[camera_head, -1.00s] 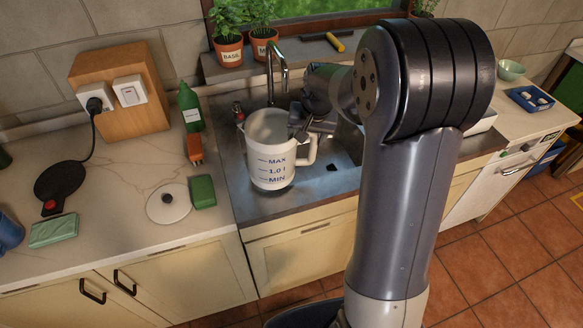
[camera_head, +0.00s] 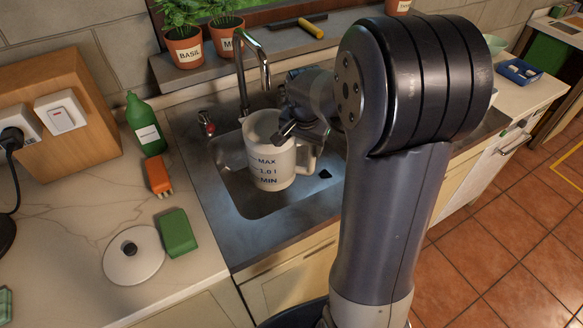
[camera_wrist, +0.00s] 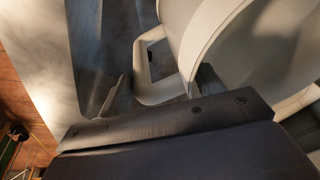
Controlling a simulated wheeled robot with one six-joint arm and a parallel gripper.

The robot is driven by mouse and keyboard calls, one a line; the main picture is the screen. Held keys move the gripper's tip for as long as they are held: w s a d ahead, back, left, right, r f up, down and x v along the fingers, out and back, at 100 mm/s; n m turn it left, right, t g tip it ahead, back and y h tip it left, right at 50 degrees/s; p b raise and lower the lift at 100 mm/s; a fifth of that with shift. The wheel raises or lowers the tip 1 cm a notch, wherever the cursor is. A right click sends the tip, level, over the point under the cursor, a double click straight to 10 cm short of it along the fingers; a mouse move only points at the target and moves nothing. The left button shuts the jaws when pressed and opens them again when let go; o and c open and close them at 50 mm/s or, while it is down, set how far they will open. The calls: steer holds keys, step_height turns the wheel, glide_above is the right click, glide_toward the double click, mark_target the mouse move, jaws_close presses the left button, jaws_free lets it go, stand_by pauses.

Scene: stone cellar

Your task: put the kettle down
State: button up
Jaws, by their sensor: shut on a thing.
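The kettle (camera_head: 270,160) is a white jug marked MAX, 1.0 l and MIN. It is upright and lidless, over or in the sink basin (camera_head: 240,205); I cannot tell if its bottom touches the basin floor. My gripper (camera_head: 298,132) is shut on it at the upper right, by the handle (camera_head: 306,160). In the wrist view the kettle's pale wall (camera_wrist: 255,50) and handle (camera_wrist: 150,65) fill the upper part; the exact grip is partly hidden.
A round white lid (camera_head: 133,255), green sponge (camera_head: 177,233), orange brush (camera_head: 158,175) and green bottle (camera_head: 146,125) stand left of the sink. The tap (camera_head: 240,75) rises behind the kettle. Potted herbs (camera_head: 184,45) line the sill. A black disc shows at the left edge.

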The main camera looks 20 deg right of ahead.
mark_target(303, 168)
steer(key=shift+s+a+x, duration=0.1)
steer(key=shift+s+x, duration=0.1)
steer(key=shift+x, duration=0.8)
steer(key=shift+s+a+x, duration=0.1)
steer(key=shift+s+x, duration=0.1)
steer(key=shift+x, duration=0.8)
steer(key=shift+s+a+x, duration=0.1)
steer(key=shift+s+x, duration=0.05)
steer(key=shift+x, duration=0.85)
steer(key=shift+f, duration=0.25)
steer(key=o, duration=1.8)
steer(key=shift+s, duration=0.1)
steer(key=shift+c, duration=0.2)
steer(key=shift+r, duration=0.55)
steer(key=v, duration=1.1)
steer(key=shift+s, duration=0.2)
steer(key=shift+f, duration=0.1)
